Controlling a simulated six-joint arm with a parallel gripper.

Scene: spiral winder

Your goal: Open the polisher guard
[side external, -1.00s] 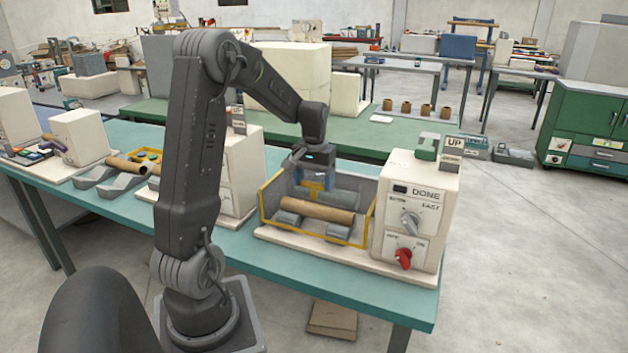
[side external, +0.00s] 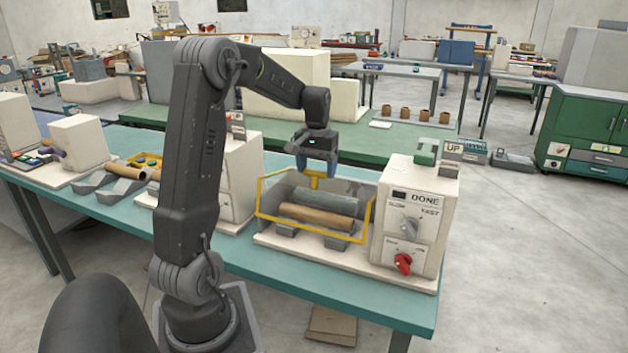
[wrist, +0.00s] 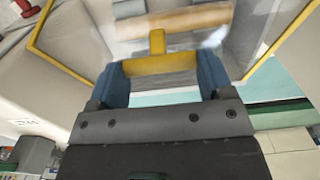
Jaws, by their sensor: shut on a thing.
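The polisher guard is a clear panel with a yellow frame (side external: 262,196) around the polisher bed. Its yellow handle (wrist: 158,66) lies between my blue fingertips in the wrist view. My gripper (side external: 317,172) is shut on this handle above the back of the bed, and also shows in the wrist view (wrist: 160,80). A brown tube (side external: 315,217) lies across the bed in front of a grey roller (side external: 328,201). The fingers hide the handle's ends.
A white control box (side external: 415,215) stands close on the right, with a "DONE" display, a grey knob and a red knob (side external: 403,263). A small "UP" sign (side external: 453,148) stands behind it. Another pale box (side external: 242,175) stands left of the bed. The teal table's front edge is clear.

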